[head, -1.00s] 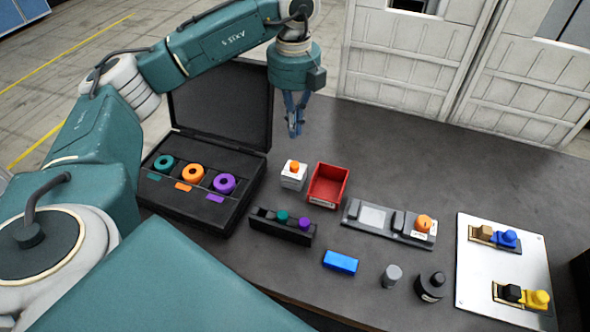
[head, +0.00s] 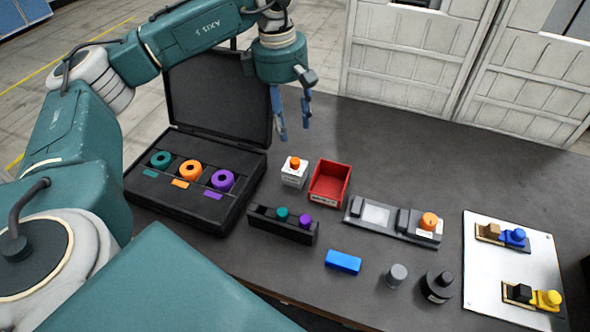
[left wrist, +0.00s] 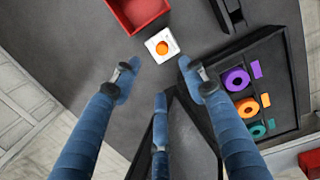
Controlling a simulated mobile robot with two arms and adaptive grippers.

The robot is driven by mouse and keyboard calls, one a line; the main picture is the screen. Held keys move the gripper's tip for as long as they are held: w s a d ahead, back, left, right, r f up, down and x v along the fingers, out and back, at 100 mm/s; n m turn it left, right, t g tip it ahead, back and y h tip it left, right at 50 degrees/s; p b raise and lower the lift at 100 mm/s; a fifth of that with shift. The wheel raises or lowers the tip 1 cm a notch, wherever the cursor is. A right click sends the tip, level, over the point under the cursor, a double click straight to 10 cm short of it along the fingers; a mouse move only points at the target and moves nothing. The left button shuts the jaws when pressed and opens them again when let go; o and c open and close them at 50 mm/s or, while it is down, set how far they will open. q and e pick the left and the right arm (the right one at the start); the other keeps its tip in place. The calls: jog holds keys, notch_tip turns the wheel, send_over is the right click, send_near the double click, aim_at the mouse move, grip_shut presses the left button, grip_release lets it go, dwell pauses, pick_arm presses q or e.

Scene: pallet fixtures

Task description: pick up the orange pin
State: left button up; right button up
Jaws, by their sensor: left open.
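The orange pin (head: 295,162) stands upright in a small white block (head: 294,176) on the dark table, just left of the red bin. In the left wrist view the orange pin (left wrist: 162,48) shows from above as a round orange top on its white block (left wrist: 170,37). My left gripper (head: 293,118) is open and empty. It hangs above the table, behind and above the pin, apart from it. In the left wrist view its blue fingers (left wrist: 158,74) are spread, with the pin just beyond the fingertips. My right gripper is not in view.
The red bin (head: 346,185) stands beside the block. The open black case (head: 226,203) with teal, orange and purple rings is at left. A black rack (head: 262,223) with teal and purple pins is in front. A grey fixture (head: 385,232) with an orange knob stands at right.

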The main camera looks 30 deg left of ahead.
pick_arm(q)
jog(key=m, duration=1.8)
send_over(294, 160)
jog(key=a, duration=0.1)
jog(key=shift+t+h, duration=0.3)
jog(key=f, duration=0.6)
jog(key=shift+s+b, duration=0.2)
jog(key=shift+b, duration=0.2)
jog(key=f, duration=0.1)
jog(key=f+p, duration=0.1)
jog(key=f, duration=0.1)
jog(key=d+f+p, duration=0.1)
jog(key=shift+w+f, duration=0.1)
jog(key=shift+f, duration=0.55)
grip_shut()
